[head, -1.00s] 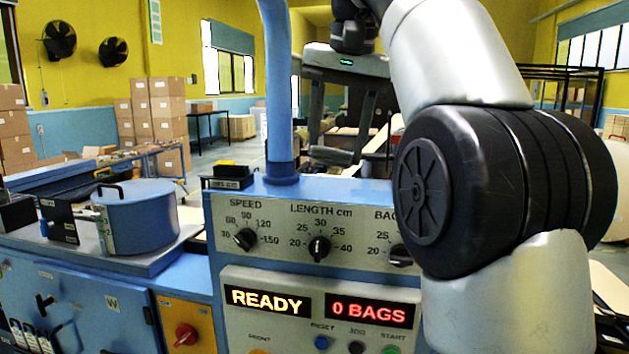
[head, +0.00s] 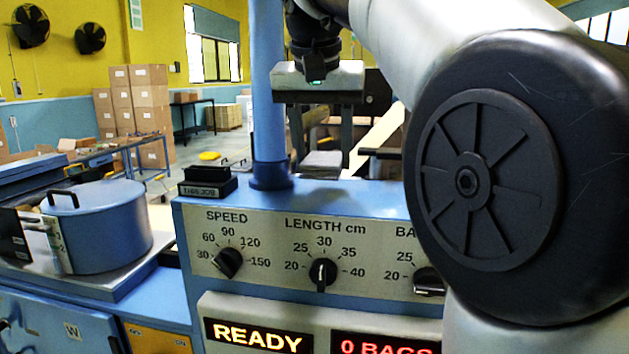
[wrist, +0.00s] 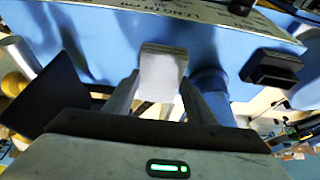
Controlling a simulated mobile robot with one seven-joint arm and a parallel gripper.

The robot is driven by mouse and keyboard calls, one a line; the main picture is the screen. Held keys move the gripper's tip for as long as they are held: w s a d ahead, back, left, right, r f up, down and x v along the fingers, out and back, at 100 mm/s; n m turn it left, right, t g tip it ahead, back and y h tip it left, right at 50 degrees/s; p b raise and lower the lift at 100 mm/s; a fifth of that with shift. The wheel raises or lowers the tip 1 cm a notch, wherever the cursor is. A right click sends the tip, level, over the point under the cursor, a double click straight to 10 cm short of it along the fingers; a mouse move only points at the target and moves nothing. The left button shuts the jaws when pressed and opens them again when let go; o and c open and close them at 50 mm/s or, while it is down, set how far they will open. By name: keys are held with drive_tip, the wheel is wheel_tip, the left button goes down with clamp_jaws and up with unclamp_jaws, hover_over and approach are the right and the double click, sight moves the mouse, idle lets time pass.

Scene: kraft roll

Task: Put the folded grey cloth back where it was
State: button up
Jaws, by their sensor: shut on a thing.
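The folded grey cloth (wrist: 162,72) shows as a pale, flat-ended block between my fingers in the wrist view. My gripper (wrist: 161,88) is shut on it. In the head view my gripper (head: 323,146) points down behind the blue control panel, just right of the blue post. A pale grey patch between its fingers there looks like the cloth (head: 322,159); its lower part is hidden by the panel's top. I cannot tell whether the cloth touches anything below.
The control panel (head: 370,205) with knobs and a READY display stands in front. The blue post (head: 268,100) rises close left of my gripper. A small black block (head: 207,182) sits on the panel top. A blue lidded pot (head: 105,225) stands at left.

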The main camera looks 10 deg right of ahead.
sight(323, 175)
drive_tip(key=shift+f+b, duration=0.4)
drive_tip(key=shift+f, duration=1.75)
drive_tip(key=shift+f, duration=0.1)
drive_tip(key=o, duration=0.9)
drive_tip(key=shift+o, duration=0.2)
drive_tip(key=p+v, duration=0.2)
drive_tip(key=v, duration=1)
drive_tip(key=s+f+n, duration=0.1)
drive_tip(key=s+f, duration=0.5)
drive_tip(key=f, duration=0.3)
drive_tip(key=s+d+f+n+t+y, duration=0.1)
drive_tip(key=s+f+n, duration=0.1)
drive_tip(key=s+f, duration=0.4)
drive_tip(key=s+d+f+n, duration=0.1)
drive_tip(key=s+f, duration=0.5)
drive_tip(key=f, duration=0.8)
drive_tip(key=shift+n+y, duration=0.3)
drive_tip(key=shift+y, duration=0.1)
